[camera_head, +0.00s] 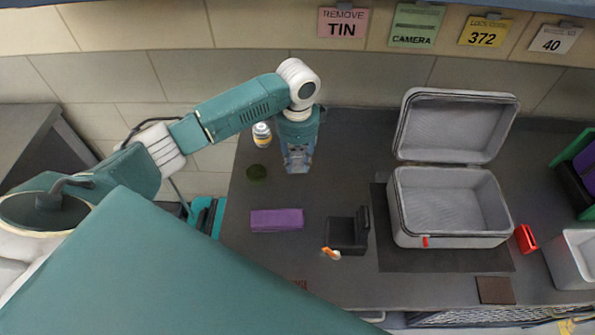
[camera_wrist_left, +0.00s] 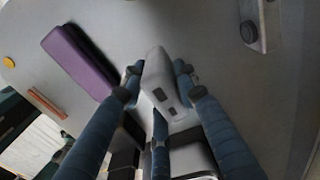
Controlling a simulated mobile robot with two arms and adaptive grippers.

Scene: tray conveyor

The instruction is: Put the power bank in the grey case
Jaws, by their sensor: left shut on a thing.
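My left gripper (camera_head: 297,165) hangs over the back left part of the dark table, left of the case. In the left wrist view its fingers (camera_wrist_left: 158,70) are shut on a pale grey block with two dark ports, which looks like the power bank (camera_wrist_left: 154,72). In the head view the gripper mostly hides the block. The grey case (camera_head: 400,222) stands on the right of the table with its lid (camera_head: 456,128) open upright at the back. Its inside looks empty. My right gripper is not in view.
A purple box (camera_head: 277,220), a black stand (camera_head: 346,232) and an orange-and-white item (camera_head: 331,253) lie between gripper and front edge. A small bottle (camera_head: 262,134) and dark green disc (camera_head: 256,172) are left of the gripper. A red item (camera_head: 525,238) is right of the case.

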